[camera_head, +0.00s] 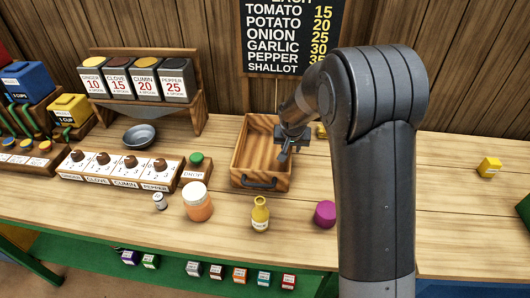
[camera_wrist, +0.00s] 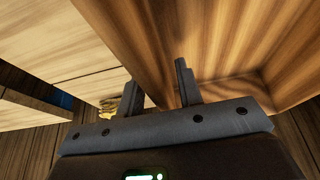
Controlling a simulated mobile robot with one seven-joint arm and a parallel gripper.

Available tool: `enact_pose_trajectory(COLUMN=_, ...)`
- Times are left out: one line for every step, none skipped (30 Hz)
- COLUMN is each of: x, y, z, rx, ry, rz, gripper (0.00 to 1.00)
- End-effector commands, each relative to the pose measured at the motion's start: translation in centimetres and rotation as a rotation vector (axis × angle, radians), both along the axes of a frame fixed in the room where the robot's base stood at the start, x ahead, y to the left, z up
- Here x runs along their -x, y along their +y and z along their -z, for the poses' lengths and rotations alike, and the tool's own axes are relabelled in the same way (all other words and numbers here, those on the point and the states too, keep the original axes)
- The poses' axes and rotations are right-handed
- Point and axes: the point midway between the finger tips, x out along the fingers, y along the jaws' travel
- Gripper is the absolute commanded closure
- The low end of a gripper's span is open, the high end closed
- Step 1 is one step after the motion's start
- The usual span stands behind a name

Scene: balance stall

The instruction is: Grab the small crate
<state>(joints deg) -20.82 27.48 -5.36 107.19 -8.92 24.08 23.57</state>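The small crate (camera_head: 240,163) is an open wooden box with a dark handle on its front. It stands on the counter and looks empty. My gripper (camera_head: 284,150) is at the crate's right wall in the head view. In the wrist view my gripper (camera_wrist: 160,88) has one finger on each side of a crate wall (camera_wrist: 130,40). The fingers are only a little apart, with the wall filling the space between them. The exact contact at the fingertips is hard to see.
A yellow bottle (camera_head: 260,215), an orange jar (camera_head: 198,204) and a magenta piece (camera_head: 325,214) stand in front of the crate. A grey bowl (camera_head: 140,136) and a labelled spice rack (camera_head: 145,81) are to the left. A yellow block (camera_head: 489,167) sits on clear counter at right.

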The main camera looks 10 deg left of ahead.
Motion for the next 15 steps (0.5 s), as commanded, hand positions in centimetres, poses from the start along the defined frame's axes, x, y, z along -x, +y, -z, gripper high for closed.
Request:
enact_pose_trajectory(x=-0.05, y=-0.01, z=0.04, rx=0.0, ry=-0.001, rz=0.0, gripper=0.67)
enact_pose_trajectory(x=-0.06, y=0.0, z=0.05, rx=0.0, ry=-0.001, rz=0.0, gripper=0.67)
enact_pose_trajectory(x=-0.06, y=0.0, z=0.04, rx=0.0, ry=-0.001, rz=0.0, gripper=0.67)
enact_pose_trajectory(x=-0.06, y=0.0, z=0.03, rx=0.0, ry=-0.001, rz=0.0, gripper=0.67)
enact_pose_trajectory(x=-0.05, y=0.0, z=0.02, rx=0.0, ry=-0.001, rz=0.0, gripper=0.67)
enact_pose_trajectory(x=-0.05, y=-0.01, z=0.02, rx=0.0, ry=-0.001, rz=0.0, gripper=0.67)
enact_pose_trajectory(x=-0.05, y=-0.01, z=0.02, rx=0.0, ry=-0.001, rz=0.0, gripper=0.69)
enact_pose_trajectory(x=-0.05, y=-0.01, z=0.02, rx=0.0, ry=-0.001, rz=0.0, gripper=0.71)
enact_pose_trajectory(x=-0.04, y=-0.01, z=0.03, rx=0.0, ry=-0.001, rz=0.0, gripper=0.75)
enact_pose_trajectory(x=-0.04, y=-0.01, z=0.02, rx=0.0, ry=-0.001, rz=0.0, gripper=0.77)
enact_pose_trajectory(x=-0.04, y=-0.01, z=0.02, rx=0.0, ry=-0.001, rz=0.0, gripper=0.8)
enact_pose_trajectory(x=-0.04, y=-0.01, z=0.02, rx=0.0, ry=-0.001, rz=0.0, gripper=0.83)
enact_pose_trajectory(x=-0.04, y=-0.01, z=0.02, rx=0.0, ry=-0.001, rz=0.0, gripper=0.85)
enact_pose_trajectory(x=-0.04, y=-0.01, z=0.02, rx=0.0, ry=-0.001, rz=0.0, gripper=0.88)
enact_pose_trajectory(x=-0.04, y=-0.01, z=0.02, rx=0.0, ry=-0.001, rz=0.0, gripper=0.91)
